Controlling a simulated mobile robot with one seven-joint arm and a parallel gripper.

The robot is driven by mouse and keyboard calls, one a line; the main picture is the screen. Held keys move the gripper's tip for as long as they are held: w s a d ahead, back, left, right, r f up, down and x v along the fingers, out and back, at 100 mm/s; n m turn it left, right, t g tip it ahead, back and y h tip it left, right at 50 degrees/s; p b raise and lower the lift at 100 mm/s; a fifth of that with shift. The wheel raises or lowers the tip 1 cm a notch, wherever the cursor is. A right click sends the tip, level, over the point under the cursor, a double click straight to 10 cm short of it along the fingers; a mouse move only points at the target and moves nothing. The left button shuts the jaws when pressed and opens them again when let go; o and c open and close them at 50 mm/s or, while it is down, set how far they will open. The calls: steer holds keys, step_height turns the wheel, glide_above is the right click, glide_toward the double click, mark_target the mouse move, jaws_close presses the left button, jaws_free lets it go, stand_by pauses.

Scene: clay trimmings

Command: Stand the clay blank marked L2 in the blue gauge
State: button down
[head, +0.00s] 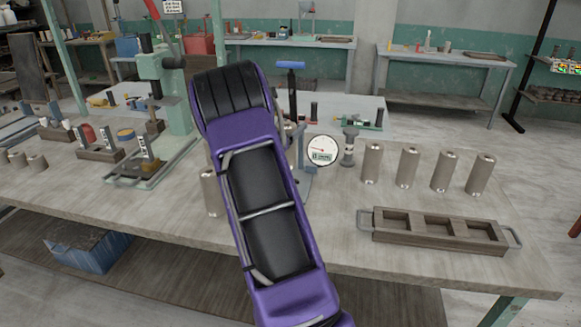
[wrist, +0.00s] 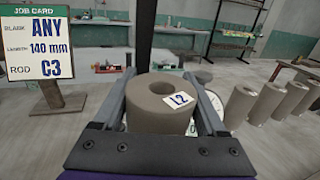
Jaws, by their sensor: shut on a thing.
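In the wrist view my gripper (wrist: 158,76) is shut on a grey-brown clay blank (wrist: 150,113), one finger on each side. The blank is a cylinder with a hole in its top, and its tag reads L2. In the head view my purple arm hides the gripper. A blank (head: 209,192) shows partly at the arm's left edge; I cannot tell whether it is the held one. A blue-grey gauge stand (head: 306,184) with a round white dial (head: 322,150) is right of the arm, partly hidden. Whether the held blank touches anything below is hidden.
Several similar blanks (head: 407,166) stand in a row on the right. A wooden tray (head: 440,240) with three compartments lies in front of them. A green press (head: 165,100) stands left of the arm. A job card (wrist: 36,48) reads ANY, 140 mm, C3.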

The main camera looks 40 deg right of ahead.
mark_target(291, 149)
steer(key=shift+f, duration=3.85)
steer(key=shift+f+b, duration=0.25)
steer(key=shift+b, duration=0.15)
jaws_free()
steer(key=shift+r, duration=0.1)
steer(key=shift+a+r, duration=0.1)
steer(key=shift+a, duration=0.1)
steer(key=v, duration=1.1)
steer(key=shift+s+a, duration=0.25)
steer(key=shift+s, duration=0.05)
